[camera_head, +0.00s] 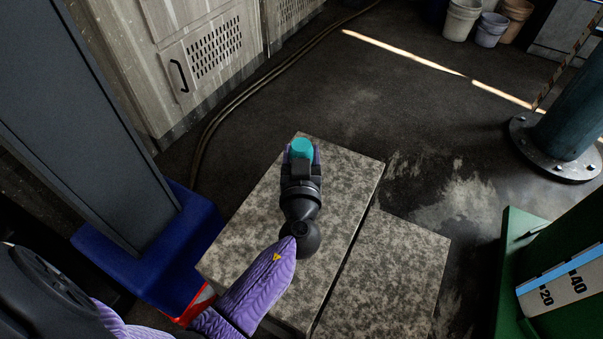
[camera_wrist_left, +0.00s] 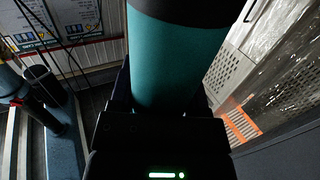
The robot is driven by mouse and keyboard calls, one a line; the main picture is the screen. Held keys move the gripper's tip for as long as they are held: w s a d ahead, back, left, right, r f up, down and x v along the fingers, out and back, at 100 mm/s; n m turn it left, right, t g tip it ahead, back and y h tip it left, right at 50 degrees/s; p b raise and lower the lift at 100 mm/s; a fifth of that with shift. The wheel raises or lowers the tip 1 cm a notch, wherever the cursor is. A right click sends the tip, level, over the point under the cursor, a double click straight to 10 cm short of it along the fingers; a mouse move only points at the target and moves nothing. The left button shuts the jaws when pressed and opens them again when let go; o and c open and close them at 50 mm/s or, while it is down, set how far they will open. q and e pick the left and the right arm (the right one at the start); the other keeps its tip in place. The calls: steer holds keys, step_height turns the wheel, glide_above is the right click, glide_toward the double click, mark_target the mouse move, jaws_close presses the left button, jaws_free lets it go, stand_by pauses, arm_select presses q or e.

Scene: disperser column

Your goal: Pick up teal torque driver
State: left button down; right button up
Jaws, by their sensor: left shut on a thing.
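The teal torque driver (camera_head: 302,148) shows as a small teal round end between the fingers of my left gripper (camera_head: 302,157) in the head view. In the left wrist view the driver (camera_wrist_left: 168,55) is a large teal cylinder with a dark band at the top, close to the camera. My left gripper (camera_wrist_left: 160,115) is shut on it. From the head camera, the gripper is over the speckled grey block top. The driver's lower part is hidden by the gripper, and I cannot tell its height above the surface. My right gripper is not in view.
The speckled block (camera_head: 345,185) has a second, lower-right slab (camera_head: 395,275) beside it. A blue base with a grey post (camera_head: 95,110) stands left. A green machine (camera_head: 550,280) is at right, with a flanged pipe (camera_head: 570,130) behind. Buckets (camera_head: 462,18) stand at the back.

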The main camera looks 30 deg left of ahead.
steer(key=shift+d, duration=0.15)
arm_select(q)
step_height(320, 180, up, 10)
steer(key=p, duration=0.6)
steer(key=shift+r, duration=0.15)
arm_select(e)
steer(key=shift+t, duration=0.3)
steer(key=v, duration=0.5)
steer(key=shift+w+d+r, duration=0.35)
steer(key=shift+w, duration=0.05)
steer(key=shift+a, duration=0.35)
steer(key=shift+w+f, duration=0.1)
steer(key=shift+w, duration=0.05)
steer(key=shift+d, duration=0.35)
